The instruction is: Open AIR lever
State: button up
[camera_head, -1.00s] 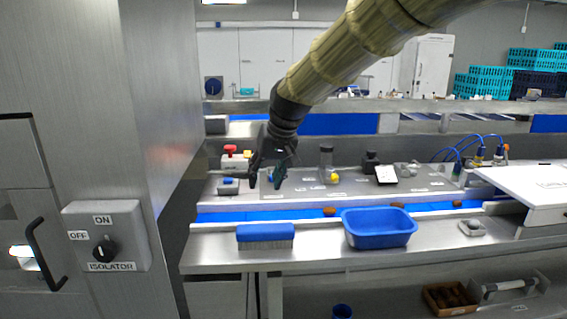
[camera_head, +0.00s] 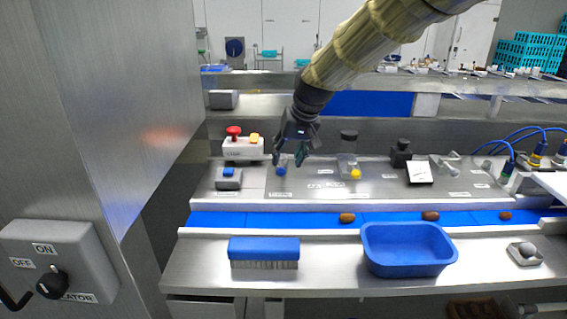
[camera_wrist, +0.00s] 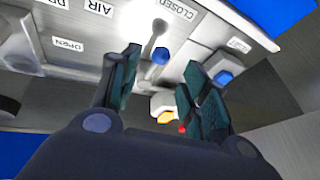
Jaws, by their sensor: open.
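The AIR lever, with a blue knob (camera_wrist: 160,56) on a metal rod, stands on a grey panel in the wrist view. The AIR label (camera_wrist: 98,7) is at the top, with the CLOSED label (camera_wrist: 175,8) close to the lever and the OPEN label (camera_wrist: 68,45) farther left. My gripper (camera_wrist: 161,72) is open, and the knob shows between its two fingers, with no clear contact. In the head view my gripper (camera_head: 292,160) hangs over the panel's left part. The blue knob (camera_head: 281,169) shows beside a fingertip; the rest of the lever is hidden or too small.
A grey box with a blue button (camera_head: 229,172) and a box with red (camera_head: 234,131) and yellow buttons stand left of my gripper. A clear cylinder (camera_head: 348,150) stands to its right.

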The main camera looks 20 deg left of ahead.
aim_at(282, 168)
jog(key=p+x, duration=0.1)
jog(key=x, duration=0.3)
jog(key=shift+d, duration=0.1)
jog(key=shift+a+f+p, duration=0.25)
jog(key=shift+f+p, duration=0.15)
jog(key=shift+f, duration=0.1)
jog(key=shift+w+a+f, duration=0.15)
jog(key=shift+w+f, duration=0.2)
jog(key=shift+f, duration=0.2)
jog(key=shift+s, duration=0.1)
jog(key=shift+r, duration=0.1)
grip_shut()
